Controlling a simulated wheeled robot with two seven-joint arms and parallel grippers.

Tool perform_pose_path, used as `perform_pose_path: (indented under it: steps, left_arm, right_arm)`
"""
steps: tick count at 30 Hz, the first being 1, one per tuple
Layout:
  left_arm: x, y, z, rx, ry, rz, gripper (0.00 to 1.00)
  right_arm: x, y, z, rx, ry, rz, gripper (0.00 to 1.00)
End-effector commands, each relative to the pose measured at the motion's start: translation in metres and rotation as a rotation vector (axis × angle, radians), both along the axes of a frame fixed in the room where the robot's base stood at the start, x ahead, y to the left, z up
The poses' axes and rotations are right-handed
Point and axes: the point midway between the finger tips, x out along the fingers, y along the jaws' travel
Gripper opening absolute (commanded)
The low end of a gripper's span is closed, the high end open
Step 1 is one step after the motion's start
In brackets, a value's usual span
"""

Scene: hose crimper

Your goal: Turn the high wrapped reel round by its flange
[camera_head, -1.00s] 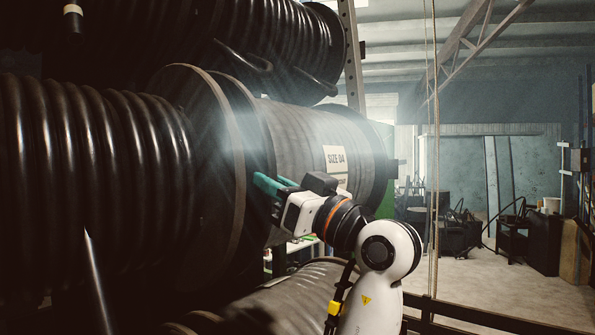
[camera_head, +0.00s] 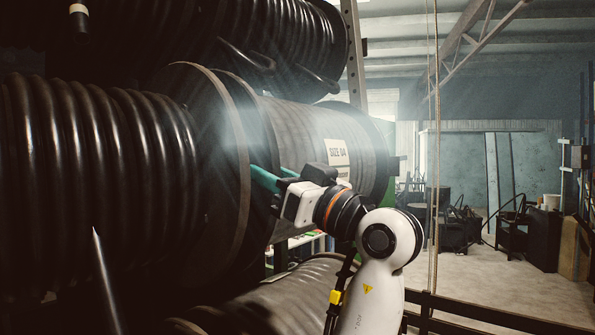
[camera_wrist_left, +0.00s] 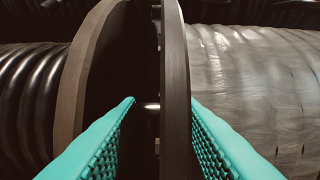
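The wrapped reel (camera_head: 310,128), with a white SIZE 04 label (camera_head: 338,152), lies on its side in the middle of the head view. Its film-covered coil (camera_wrist_left: 255,85) fills the right of the left wrist view. Its near flange (camera_head: 258,125) is a dark upright disc, which also shows in the left wrist view (camera_wrist_left: 175,80). My left gripper (camera_head: 270,178) is open at this flange. In the left wrist view its teal fingers (camera_wrist_left: 163,102) straddle the rim; the right finger is very close to it, contact unclear. My right gripper is not in view.
A black hose reel with a brown-edged flange (camera_wrist_left: 90,70) stands just left, with a narrow gap between the flanges. More reels lie above (camera_head: 270,45) and below (camera_head: 300,295). A rack post (camera_head: 354,55) and rope (camera_head: 435,150) stand to the right.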

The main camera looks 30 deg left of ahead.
Motion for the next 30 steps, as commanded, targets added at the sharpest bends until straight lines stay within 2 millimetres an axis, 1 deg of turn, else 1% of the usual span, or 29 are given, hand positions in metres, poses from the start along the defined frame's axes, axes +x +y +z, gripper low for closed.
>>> perform_pose_path:
  steps: [1, 13, 30]
  left_arm:
    - [0.003, 0.005, -0.002, -0.01, 0.007, 0.001, 0.42]
    - [0.004, 0.003, -0.003, -0.01, 0.01, 0.0, 0.42]
    - [0.0, -0.033, -0.002, -0.008, 0.008, -0.002, 0.42]
  right_arm:
    - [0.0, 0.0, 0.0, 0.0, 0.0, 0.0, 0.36]
    - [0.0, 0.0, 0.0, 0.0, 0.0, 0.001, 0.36]
    - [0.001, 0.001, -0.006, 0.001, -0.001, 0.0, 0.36]
